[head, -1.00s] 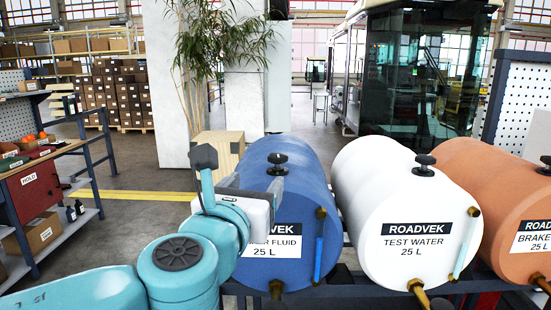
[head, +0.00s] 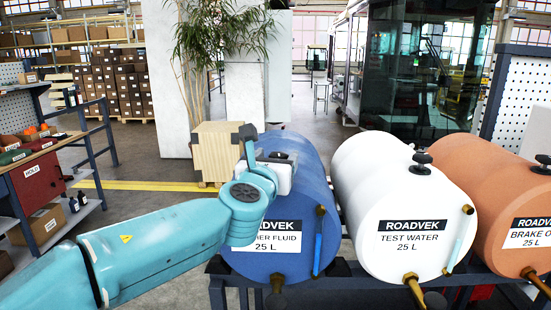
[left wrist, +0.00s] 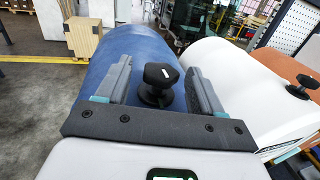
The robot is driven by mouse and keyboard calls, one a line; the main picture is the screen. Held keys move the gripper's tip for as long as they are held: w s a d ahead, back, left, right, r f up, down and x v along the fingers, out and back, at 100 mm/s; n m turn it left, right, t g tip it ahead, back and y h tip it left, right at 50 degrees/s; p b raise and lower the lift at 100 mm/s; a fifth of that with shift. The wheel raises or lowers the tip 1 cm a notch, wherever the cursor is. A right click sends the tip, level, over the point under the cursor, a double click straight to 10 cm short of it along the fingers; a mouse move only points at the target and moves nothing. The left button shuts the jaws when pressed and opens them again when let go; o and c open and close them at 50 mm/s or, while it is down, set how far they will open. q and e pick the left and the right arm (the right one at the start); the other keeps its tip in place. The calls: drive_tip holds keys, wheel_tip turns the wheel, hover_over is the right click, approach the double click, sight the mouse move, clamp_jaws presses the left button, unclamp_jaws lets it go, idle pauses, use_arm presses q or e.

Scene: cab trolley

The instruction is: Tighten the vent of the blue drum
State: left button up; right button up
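The blue drum (head: 310,180) lies on its side at the left end of a row, its label partly covered by my left arm. Its vent, a black knob (left wrist: 160,82) on a short stem, stands on top of the drum. In the head view the knob (head: 284,156) is partly hidden by my gripper. My left gripper (head: 278,163) is at the vent. In the left wrist view my left gripper (left wrist: 158,72) is open, one finger on each side of the knob, with gaps visible on both sides. My right gripper is not in view.
A white drum (head: 365,185) with its own black knob (head: 421,160) lies close on the right, and an orange drum (head: 480,190) beyond it. A dark rack (head: 340,270) carries them. A wooden crate (head: 215,155) stands behind on the left. A workbench (head: 45,180) is far left.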

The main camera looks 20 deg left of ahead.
use_arm(q)
drive_tip(key=shift+s+d, duration=0.1)
drive_tip(key=c, duration=1)
drive_tip(key=shift+a+f+m+h+b, duration=0.1)
drive_tip(key=shift+a+m+h+b, duration=0.2)
drive_tip(key=shift+b, duration=0.35)
drive_tip(key=shift+d+m+h+b, duration=0.1)
drive_tip(key=shift+m+h+b, duration=0.25)
drive_tip(key=shift+h, duration=0.45)
